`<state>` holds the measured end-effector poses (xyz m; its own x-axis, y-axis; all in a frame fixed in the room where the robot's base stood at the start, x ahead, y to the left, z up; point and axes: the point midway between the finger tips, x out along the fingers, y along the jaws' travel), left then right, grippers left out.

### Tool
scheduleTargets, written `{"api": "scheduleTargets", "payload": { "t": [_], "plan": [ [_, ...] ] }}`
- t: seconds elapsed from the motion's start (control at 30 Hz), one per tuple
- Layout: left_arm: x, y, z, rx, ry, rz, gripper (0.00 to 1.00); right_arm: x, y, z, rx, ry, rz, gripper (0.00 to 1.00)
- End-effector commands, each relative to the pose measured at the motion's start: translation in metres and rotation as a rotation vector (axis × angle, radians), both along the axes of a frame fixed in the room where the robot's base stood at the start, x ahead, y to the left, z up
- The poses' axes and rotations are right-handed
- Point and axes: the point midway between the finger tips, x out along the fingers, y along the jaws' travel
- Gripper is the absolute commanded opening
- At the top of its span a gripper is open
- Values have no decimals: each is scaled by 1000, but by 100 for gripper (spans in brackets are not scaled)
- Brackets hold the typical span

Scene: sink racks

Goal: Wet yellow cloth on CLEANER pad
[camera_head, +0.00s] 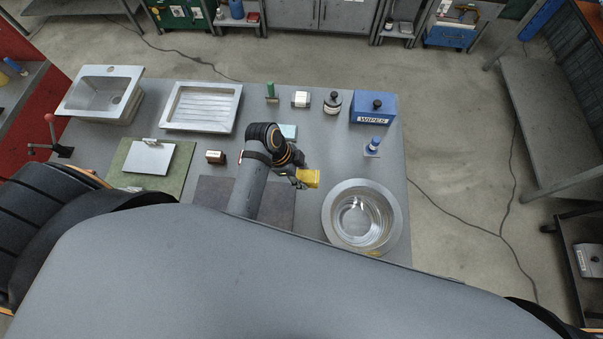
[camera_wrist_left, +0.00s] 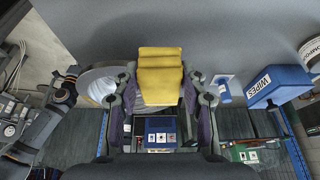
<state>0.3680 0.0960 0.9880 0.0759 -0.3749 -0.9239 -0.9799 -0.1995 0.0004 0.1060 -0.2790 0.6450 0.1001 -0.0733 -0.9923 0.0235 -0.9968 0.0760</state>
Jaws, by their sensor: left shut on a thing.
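My left gripper (camera_head: 302,181) is shut on a yellow cloth (camera_head: 309,177) above the worktop, left of the round steel bowl. In the left wrist view the folded cloth (camera_wrist_left: 160,80) sits between the two fingers of my left gripper (camera_wrist_left: 160,88). The steel basin (camera_head: 391,215) is round, stands at the table's front right and has a clear, shiny inside. A pale blue pad (camera_head: 290,130) lies behind my left arm, partly hidden by it. I cannot read a CLEANER label anywhere. My right gripper cannot be made out.
A blue WIPES box (camera_head: 373,109), a dark bottle (camera_head: 332,103) and a blue-capped bottle (camera_head: 373,146) stand at the right. A draining tray (camera_head: 201,107), a sink (camera_head: 99,93) and a green mat (camera_head: 172,180) are at the left. A dark mat (camera_head: 212,191) lies under my left arm.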

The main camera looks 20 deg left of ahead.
Motion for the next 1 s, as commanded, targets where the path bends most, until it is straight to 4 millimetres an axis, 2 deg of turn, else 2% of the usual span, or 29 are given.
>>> {"api": "scheduleTargets", "payload": {
  "t": [0.13,0.27,0.4,0.5,0.6,0.7,0.8,1.0],
  "plan": [
    [18,6,-8,9,0,45,17,0,1,0,1,-1,0,62],
    [60,26,-24,25,4,181,17,0,1,0,1,-1,0,62],
    [118,65,-38,32,7,395,17,0,1,0,1,0,0,62],
    [154,96,-40,27,3,545,17,1,1,0,1,-1,-1,62],
    [179,121,-40,18,1,665,17,1,1,0,1,-1,-1,62],
    [194,138,-39,7,-2,743,17,1,1,0,1,-2,-1,62],
    [200,146,-38,2,-1,780,17,1,1,0,1,-2,-1,62],
    [202,147,-40,1,-1,789,17,1,1,-2,1,-1,0,62]
  ]
}}
